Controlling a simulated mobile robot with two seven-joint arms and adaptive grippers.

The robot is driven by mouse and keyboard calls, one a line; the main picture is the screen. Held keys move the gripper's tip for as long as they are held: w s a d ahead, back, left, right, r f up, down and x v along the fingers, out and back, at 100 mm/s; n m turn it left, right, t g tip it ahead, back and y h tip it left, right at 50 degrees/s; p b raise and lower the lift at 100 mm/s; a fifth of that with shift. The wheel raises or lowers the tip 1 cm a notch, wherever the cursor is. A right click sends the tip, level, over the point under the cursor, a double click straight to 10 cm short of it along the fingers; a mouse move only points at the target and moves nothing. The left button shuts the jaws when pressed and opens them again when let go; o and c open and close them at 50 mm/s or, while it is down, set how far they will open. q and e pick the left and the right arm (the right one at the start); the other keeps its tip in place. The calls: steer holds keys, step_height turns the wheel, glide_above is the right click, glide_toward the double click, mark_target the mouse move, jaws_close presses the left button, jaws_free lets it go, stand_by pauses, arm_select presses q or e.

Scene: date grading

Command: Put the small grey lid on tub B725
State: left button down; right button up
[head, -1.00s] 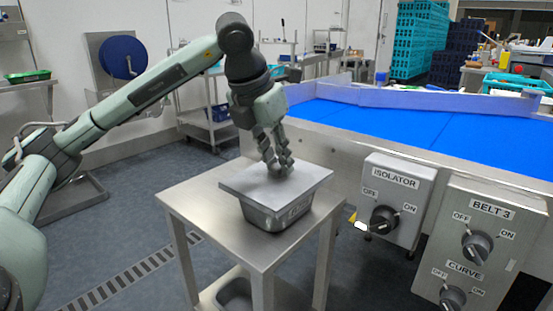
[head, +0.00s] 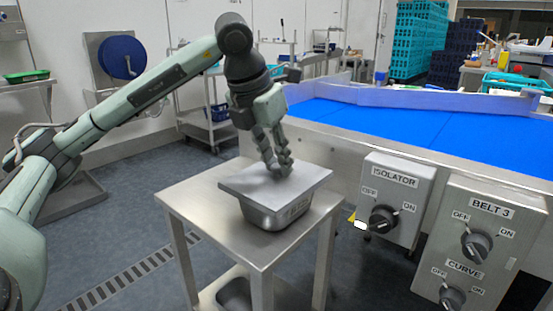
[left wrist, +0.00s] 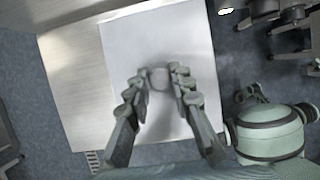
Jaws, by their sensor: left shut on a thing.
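The grey lid (head: 255,190) is a flat, square-cornered plate over the metal tub (head: 270,217) on the small steel table. It covers the tub's top and hides the rim, so I cannot tell whether it is fully seated. The tub's front label is too blurred to read. My left gripper (head: 277,170) points down at the middle of the lid and is shut on its knob. The left wrist view shows the knob (left wrist: 160,78) between the fingertips, with the pale lid (left wrist: 140,45) beneath. My right gripper is not in view.
The steel table (head: 190,205) has bare top around the tub, and a second container (head: 235,293) stands on its lower shelf. The isolator box (head: 397,183) and belt control box (head: 485,240) are close on the right. The blue conveyor (head: 390,125) runs behind.

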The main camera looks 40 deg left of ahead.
arm_select(q)
steer(key=shift+f+b, duration=0.4)
steer(key=shift+f, duration=0.1)
stand_by(0.3)
steer(key=c, duration=1.3)
jaws_free()
steer(key=shift+o, duration=0.5)
steer(key=o, duration=0.3)
steer(key=shift+o, duration=0.2)
steer(key=shift+r+p, duration=2.9)
steer(key=shift+r, duration=0.65)
steer(key=shift+f, duration=0.1)
